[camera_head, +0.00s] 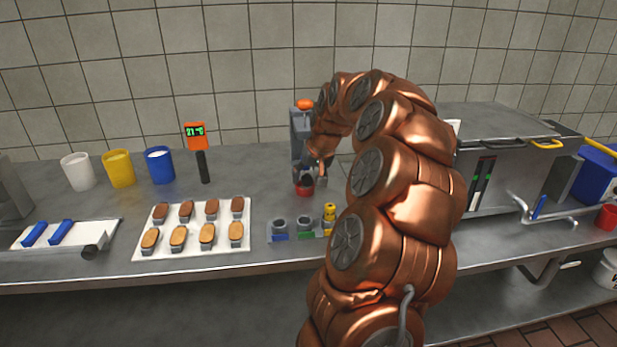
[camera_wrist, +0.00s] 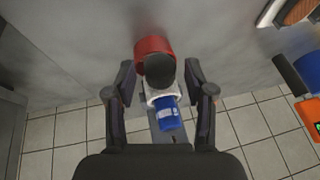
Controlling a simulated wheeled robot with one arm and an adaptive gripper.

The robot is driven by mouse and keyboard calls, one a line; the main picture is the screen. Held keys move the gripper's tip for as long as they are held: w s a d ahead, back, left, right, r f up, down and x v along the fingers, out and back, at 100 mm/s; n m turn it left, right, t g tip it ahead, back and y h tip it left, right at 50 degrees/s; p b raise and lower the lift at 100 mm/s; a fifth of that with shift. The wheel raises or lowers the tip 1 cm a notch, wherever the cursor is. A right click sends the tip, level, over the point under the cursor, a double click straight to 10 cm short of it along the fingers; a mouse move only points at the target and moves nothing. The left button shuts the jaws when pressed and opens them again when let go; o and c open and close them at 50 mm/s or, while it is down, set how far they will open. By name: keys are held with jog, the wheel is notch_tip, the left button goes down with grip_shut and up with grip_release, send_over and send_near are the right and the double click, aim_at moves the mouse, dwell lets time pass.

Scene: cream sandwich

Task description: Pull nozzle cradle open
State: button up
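A grey upright dispenser stand (camera_head: 299,128) with an orange top stands at the back of the counter, partly hidden by my arm. At its foot is a red cup-like part (camera_head: 303,190). In the wrist view the red part (camera_wrist: 153,47) sits beyond a dark round part (camera_wrist: 159,71), a white ring (camera_wrist: 163,97) and a blue cylinder (camera_wrist: 168,118). My gripper (camera_wrist: 160,77) is open, with one finger on each side of the dark part and gaps showing. I cannot tell which part is the nozzle cradle. In the head view my gripper (camera_head: 312,172) is small and partly hidden.
A nozzle rack (camera_head: 285,237) stands near the front edge. Left of it is a white tray (camera_head: 190,252) of several oval cakes. A thermometer (camera_head: 197,137) and three cups stand further left. A steel machine (camera_head: 500,180) stands at right.

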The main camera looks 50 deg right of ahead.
grip_shut()
